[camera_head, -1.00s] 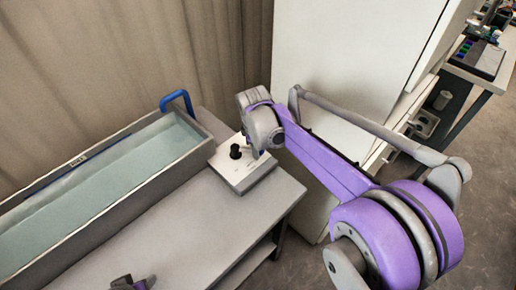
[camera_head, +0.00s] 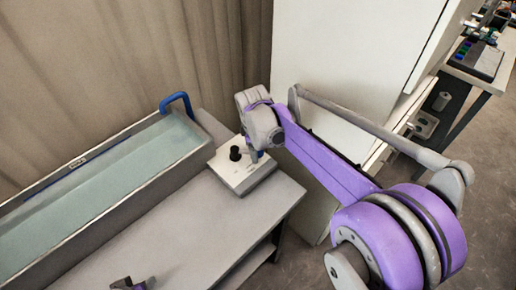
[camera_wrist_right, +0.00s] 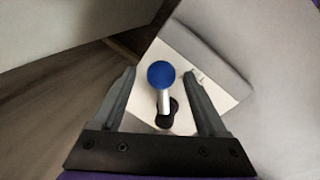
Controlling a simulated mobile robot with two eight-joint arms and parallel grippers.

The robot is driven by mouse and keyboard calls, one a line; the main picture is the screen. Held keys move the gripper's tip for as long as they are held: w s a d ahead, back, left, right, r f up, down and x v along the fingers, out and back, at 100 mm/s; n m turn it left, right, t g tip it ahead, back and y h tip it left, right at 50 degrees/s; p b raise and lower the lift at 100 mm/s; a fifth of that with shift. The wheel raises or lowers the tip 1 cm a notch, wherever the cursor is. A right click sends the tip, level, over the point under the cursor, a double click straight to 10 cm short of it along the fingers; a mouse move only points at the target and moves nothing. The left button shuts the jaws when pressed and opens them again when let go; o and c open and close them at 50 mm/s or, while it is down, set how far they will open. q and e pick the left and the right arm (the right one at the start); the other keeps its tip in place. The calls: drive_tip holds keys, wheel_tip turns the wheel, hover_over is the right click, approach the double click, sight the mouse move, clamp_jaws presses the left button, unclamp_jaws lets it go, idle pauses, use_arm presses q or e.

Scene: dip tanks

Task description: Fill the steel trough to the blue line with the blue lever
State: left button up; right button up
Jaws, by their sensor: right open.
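The steel trough (camera_head: 140,197) is on the left of the head view and holds pale blue-green water (camera_head: 110,190). A dark-blue mark (camera_head: 77,162) shows on its far inner wall, just above the water. The blue lever, with a round blue knob (camera_wrist_right: 160,75) on a pale stem, stands on a white box right of the trough. My right gripper (camera_head: 257,152) is at this lever. In the right wrist view its open fingers stand either side of the knob, apart from it. Part of my left gripper (camera_head: 128,284) shows at the bottom edge; its fingers are unclear.
A blue curved pipe (camera_head: 177,99) stands at the trough's far end. The grey bench (camera_head: 180,235) is bare in front. A white cabinet (camera_head: 340,50) stands behind my right arm.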

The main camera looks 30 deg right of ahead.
use_arm(q)
drive_tip(key=shift+r+p, duration=0.5)
drive_tip(key=shift+r, duration=0.05)
use_arm(e)
wheel_tip(320, 180, up, 10)
drive_tip(key=s+a, duration=0.1)
drive_tip(key=shift+s+a, duration=0.15)
drive_tip(key=shift+s, duration=0.1)
use_arm(q)
wheel_tip(320, 180, up, 6)
drive_tip(key=w+p, duration=0.1)
drive_tip(key=p, duration=0.4)
drive_tip(key=shift+w, duration=0.3)
use_arm(e)
drive_tip(key=s+a+f+m+t, duration=0.1)
drive_tip(key=s+f+m, duration=0.1)
drive_tip(key=s, duration=0.4)
drive_tip(key=s+a+f+m+t+y, duration=0.1)
drive_tip(key=s+a+f+m, duration=0.1)
drive_tip(key=s+m, duration=0.2)
drive_tip(key=s+a+f+m+t, duration=0.1)
drive_tip(key=s+a+f+m, duration=0.1)
drive_tip(key=s, duration=0.8)
drive_tip(key=shift+f+m+t, duration=0.15)
drive_tip(key=shift+m+t, duration=0.25)
drive_tip(key=shift+m, duration=0.5)
drive_tip(key=shift+a, duration=0.1)
